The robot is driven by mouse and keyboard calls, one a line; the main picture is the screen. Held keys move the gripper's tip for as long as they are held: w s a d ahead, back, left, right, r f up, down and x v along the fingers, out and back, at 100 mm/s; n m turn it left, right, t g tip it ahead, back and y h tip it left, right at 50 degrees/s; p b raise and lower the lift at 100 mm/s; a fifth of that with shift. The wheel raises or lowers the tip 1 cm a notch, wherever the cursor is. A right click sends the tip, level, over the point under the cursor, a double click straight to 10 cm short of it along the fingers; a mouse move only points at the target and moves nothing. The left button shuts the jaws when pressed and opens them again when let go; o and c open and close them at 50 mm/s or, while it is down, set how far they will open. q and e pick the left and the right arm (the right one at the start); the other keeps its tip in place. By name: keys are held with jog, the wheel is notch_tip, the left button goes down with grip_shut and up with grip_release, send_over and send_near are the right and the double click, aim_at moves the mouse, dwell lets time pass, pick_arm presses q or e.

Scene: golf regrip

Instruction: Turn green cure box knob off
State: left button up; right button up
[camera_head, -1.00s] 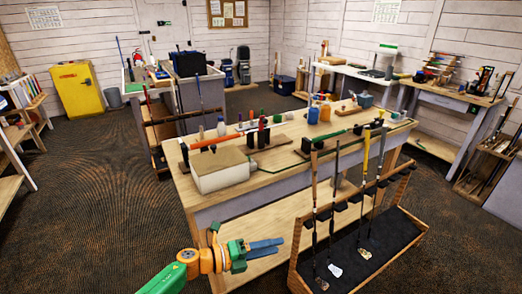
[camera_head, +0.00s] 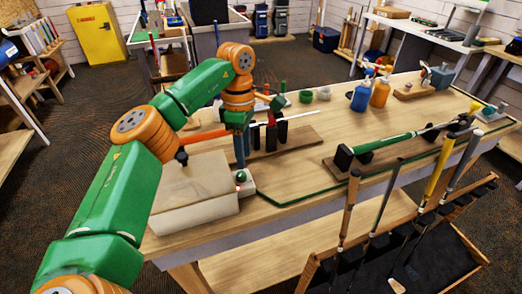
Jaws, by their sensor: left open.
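The cure box (camera_head: 192,222) is a pale box with a tan lid, on the near left end of the workbench. A small white block (camera_head: 249,186) sits against its right side. On that block is a small knob (camera_head: 241,177) that shows some red and green; its exact setting is too small to read. My left gripper (camera_head: 240,164) is open and points down right above the knob, its blue-grey fingers very close to it. I cannot tell whether they touch it. My right gripper is out of view.
A wooden stand with upright dark holders (camera_head: 282,132) is just behind the gripper. A club lies in a black clamp (camera_head: 343,158) to the right. Blue and orange bottles (camera_head: 380,93) stand farther back. A club rack (camera_head: 460,245) stands at the front right.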

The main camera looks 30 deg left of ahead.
aim_at(241, 173)
pick_arm(q)
jog(key=shift+w+a+f+y, duration=0.2)
jog(key=shift+w+a+y, duration=0.1)
jog(key=shift+w+a, duration=0.3)
jog(key=f, duration=0.1)
jog(key=s+f, duration=0.1)
jog(key=f, duration=0.1)
jog(key=s+f+p, duration=0.1)
jog(key=f, duration=0.1)
jog(key=shift+d, duration=0.15)
jog(key=shift+w+f, duration=0.25)
jog(key=shift+f, duration=0.15)
grip_shut()
